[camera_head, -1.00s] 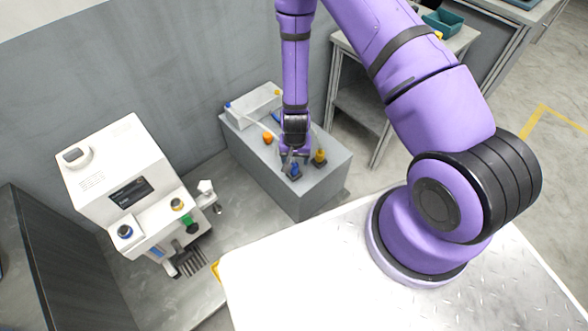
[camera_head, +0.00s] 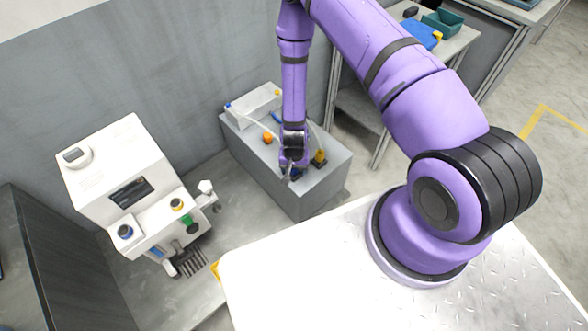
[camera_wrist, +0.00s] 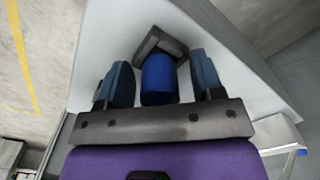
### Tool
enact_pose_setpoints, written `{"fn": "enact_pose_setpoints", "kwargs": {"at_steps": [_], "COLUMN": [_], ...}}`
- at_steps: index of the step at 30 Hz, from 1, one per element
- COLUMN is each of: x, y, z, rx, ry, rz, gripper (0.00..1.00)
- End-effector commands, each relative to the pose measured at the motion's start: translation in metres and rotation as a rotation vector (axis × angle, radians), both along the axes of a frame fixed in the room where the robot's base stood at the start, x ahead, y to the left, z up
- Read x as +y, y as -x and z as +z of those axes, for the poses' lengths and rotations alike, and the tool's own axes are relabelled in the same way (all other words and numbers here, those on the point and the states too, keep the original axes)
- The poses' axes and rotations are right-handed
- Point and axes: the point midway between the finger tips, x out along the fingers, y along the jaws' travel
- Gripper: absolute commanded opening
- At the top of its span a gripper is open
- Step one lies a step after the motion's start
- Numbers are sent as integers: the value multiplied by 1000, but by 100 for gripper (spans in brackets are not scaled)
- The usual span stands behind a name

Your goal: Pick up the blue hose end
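The blue hose end (camera_wrist: 159,79) is a short blue cylinder near a dark angular bracket on the grey bench. In the wrist view it sits between the two fingers of my gripper (camera_wrist: 160,82), with a visible gap on each side. My gripper is open around it. In the head view my gripper (camera_head: 291,173) is low over the front part of the grey bench (camera_head: 315,189) and mostly hides the blue hose end.
A yellow hose end (camera_head: 319,156) stands just right of my gripper. An orange knob (camera_head: 267,138) and a white box (camera_head: 254,105) are on the bench behind. A white machine (camera_head: 135,185) stands at left. A table with a blue item (camera_head: 421,35) is at back right.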

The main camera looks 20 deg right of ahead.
Motion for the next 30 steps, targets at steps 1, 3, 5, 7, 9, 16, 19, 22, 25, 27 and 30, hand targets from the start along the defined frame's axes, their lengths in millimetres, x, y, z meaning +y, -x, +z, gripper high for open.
{"fn": "enact_pose_setpoints", "kwargs": {"at_steps": [1,3,5,7,9,16,19,22,25,27,30], "x": [0,0,0,0,0,0,0,0,0,0,-2], "y": [0,0,0,0,0,0,0,0,0,0,12], "z": [0,0,0,0,0,1,5,12,21,30,37], "rx": [0,0,0,0,0,0,0,-1,-2,-1,4], "ry": [0,0,0,0,0,0,0,0,0,0,0], "rz": [0,0,0,0,0,0,0,1,1,1,-3], "gripper": [49,33,19,9,9,9,9,9,9,9,9]}}
